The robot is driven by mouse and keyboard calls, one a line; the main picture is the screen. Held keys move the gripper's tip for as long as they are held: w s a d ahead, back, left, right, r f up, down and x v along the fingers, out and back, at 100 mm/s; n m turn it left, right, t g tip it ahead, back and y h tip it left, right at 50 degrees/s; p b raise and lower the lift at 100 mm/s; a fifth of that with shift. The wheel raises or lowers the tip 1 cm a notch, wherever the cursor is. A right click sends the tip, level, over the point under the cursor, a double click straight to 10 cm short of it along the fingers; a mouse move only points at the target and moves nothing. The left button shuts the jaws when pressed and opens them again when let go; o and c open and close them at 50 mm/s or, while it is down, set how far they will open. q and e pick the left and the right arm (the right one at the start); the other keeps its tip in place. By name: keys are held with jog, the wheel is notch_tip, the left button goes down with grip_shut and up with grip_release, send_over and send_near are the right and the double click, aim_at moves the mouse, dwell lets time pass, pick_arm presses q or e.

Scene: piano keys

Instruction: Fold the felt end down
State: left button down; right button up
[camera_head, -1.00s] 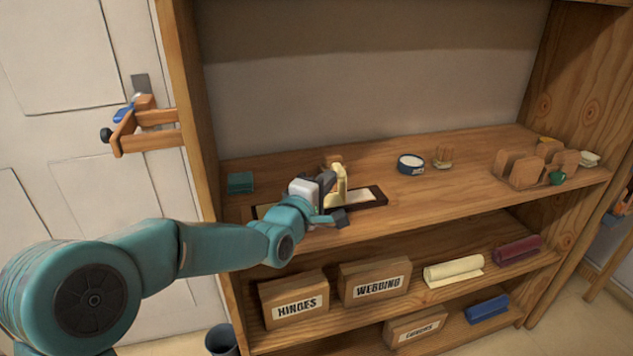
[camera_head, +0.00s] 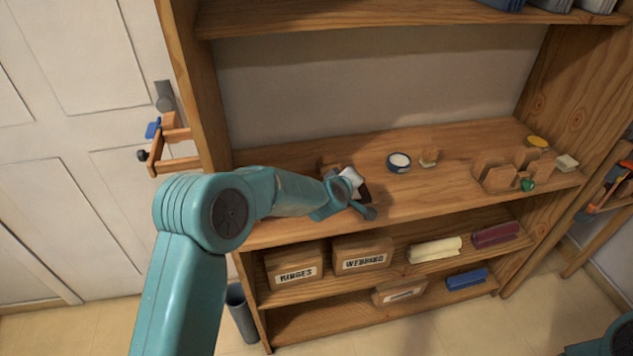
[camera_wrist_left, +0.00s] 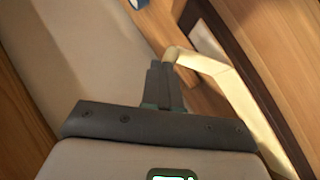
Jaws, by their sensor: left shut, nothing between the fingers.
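The cream felt strip (camera_wrist_left: 235,95) shows in the left wrist view, running along a dark-edged wooden piece (camera_wrist_left: 240,40). Its near end bends over beside my left fingertips; I cannot tell whether they touch. My left gripper (camera_wrist_left: 160,68) is shut with nothing between its fingers, just left of that bent end. My right gripper is not in view.
Labelled boxes (camera_head: 362,255) and rolls (camera_head: 435,250) lie below. The shelf's left upright (camera_head: 195,90) is close to my arm.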

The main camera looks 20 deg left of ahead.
pick_arm(q)
jog(key=shift+w+d+f, duration=0.45)
jog(key=shift+w, duration=0.05)
dwell(0.3)
jog(key=shift+d, duration=0.1)
jog(key=shift+r+p, duration=0.7)
jog(key=shift+r, duration=0.15)
jog(key=shift+r, duration=0.15)
